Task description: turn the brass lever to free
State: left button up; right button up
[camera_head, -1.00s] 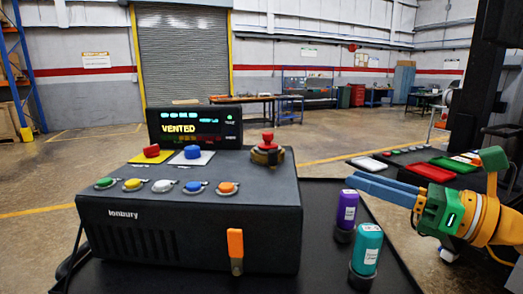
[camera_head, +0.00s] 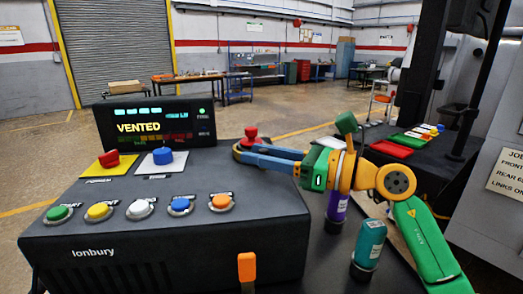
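The black Ionbury control box (camera_head: 190,236) stands on a dark table. Near its back right corner is a small red-topped fitting (camera_head: 251,133) with a brass-coloured base, which I take for the brass lever; its base is mostly hidden by my gripper. My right gripper (camera_head: 246,153) reaches in from the right, with its blue fingers at this base. I cannot tell whether they touch it or grip it, or how far apart they are. My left gripper is not in view.
The display (camera_head: 152,126) reads VENTED. A red knob (camera_head: 109,159), a blue knob (camera_head: 162,155) and a row of coloured buttons (camera_head: 140,209) are on the box. An orange handle (camera_head: 246,267) is at its front. Purple (camera_head: 338,206) and teal (camera_head: 370,240) cylinders stand right, below my arm.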

jog(key=shift+s+d, duration=0.1)
jog(key=shift+d, duration=0.1)
grip_shut()
dwell(1.1)
